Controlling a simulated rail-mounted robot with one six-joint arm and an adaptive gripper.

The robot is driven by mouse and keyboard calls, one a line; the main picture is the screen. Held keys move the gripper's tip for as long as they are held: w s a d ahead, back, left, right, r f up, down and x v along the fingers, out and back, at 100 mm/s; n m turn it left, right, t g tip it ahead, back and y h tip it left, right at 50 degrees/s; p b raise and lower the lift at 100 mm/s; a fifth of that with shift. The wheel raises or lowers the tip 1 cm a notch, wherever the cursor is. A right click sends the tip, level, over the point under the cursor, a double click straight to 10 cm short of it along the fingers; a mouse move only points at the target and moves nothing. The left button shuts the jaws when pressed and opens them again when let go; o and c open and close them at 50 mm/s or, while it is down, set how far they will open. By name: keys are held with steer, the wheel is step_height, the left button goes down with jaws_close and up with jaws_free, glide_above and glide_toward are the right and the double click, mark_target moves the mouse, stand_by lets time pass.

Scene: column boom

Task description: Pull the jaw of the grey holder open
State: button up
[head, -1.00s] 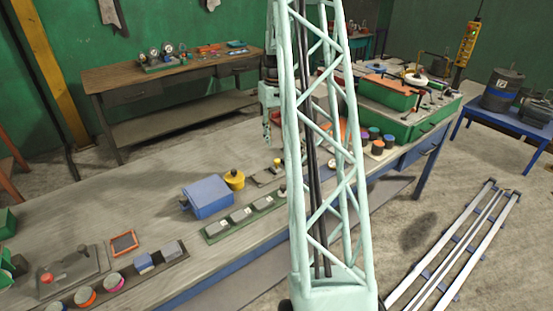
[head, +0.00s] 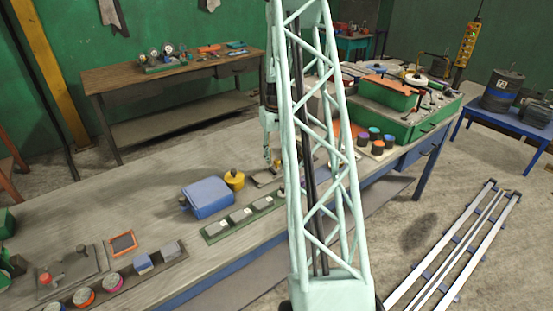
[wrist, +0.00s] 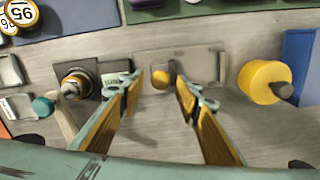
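The grey holder (wrist: 205,66) lies flat on the bench in the wrist view, a pale grey plate with a raised bar at its right end. A darker upright jaw (wrist: 173,70) with a round yellow knob (wrist: 160,79) stands at its left part. My gripper (wrist: 157,86) is open, one finger on each side of the knob, with gaps showing. Whether the fingertips are down at knob height I cannot tell. In the head view my gripper (head: 271,160) hangs just above the holder (head: 265,180), which is partly hidden behind my boom.
A yellow cylinder (wrist: 264,82) with a dark stub stands right of the holder, a blue box (wrist: 300,65) beyond it. A dark block with a round metal fitting (wrist: 76,84) and a small labelled block (wrist: 115,78) sit close on the left.

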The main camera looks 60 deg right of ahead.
steer(key=shift+c, duration=0.4)
jaws_close()
steer(key=shift+s+d, duration=0.25)
steer(key=shift+d, duration=0.45)
steer(key=shift+s+d, duration=0.2)
steer(key=shift+d, duration=0.45)
steer(key=shift+c, duration=1.2)
jaws_free()
steer(key=o, duration=0.3)
steer(key=shift+s+d, duration=0.1)
steer(key=shift+d, duration=0.05)
